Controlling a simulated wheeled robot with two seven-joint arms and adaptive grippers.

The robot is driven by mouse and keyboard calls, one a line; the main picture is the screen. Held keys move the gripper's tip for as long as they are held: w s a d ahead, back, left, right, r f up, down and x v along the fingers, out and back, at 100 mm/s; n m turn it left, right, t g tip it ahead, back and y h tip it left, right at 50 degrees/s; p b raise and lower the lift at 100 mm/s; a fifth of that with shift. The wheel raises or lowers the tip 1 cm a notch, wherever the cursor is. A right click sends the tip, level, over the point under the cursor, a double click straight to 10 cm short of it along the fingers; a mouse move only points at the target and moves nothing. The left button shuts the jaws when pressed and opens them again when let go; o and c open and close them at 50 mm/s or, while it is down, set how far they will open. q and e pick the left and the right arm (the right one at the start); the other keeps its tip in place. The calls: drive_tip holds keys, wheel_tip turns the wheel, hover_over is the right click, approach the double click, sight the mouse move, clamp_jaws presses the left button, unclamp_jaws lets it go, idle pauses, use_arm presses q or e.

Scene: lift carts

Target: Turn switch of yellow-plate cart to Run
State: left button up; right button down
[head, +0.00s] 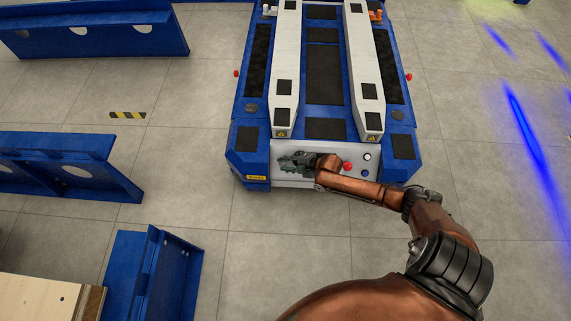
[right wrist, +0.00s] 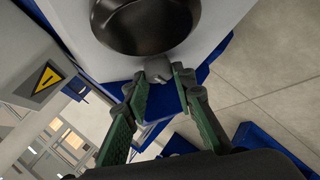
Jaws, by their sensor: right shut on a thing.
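A blue lift cart (head: 324,60) with two white forks stands ahead of me, and a small yellow plate (head: 257,177) is on its front left corner. My right gripper (head: 292,162) is at the left part of the cart's light front panel (head: 284,179). In the right wrist view, the green-padded fingers of my right gripper (right wrist: 160,80) are shut on the small grey switch handle (right wrist: 157,67), beside a large dark round part (right wrist: 143,24). In the head view the gripper hides the switch. Its setting cannot be read. My left gripper is not in view.
A red button (head: 348,166) and a white round button (head: 367,157) are on the panel, right of the gripper. Blue frames (head: 60,165) stand at the left, and a blue bracket (head: 150,280) is at the lower left. Grey floor right of the cart is clear.

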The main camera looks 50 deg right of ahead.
drive_tip(key=shift+s+f, duration=0.2)
idle(0.4)
drive_tip(key=c, duration=1.7)
unclamp_jaws()
drive_tip(key=shift+o, duration=0.5)
drive_tip(key=shift+w+r, duration=0.1)
drive_tip(key=shift+r, duration=0.05)
drive_tip(key=v, duration=1.2)
drive_tip(key=shift+a, duration=0.15)
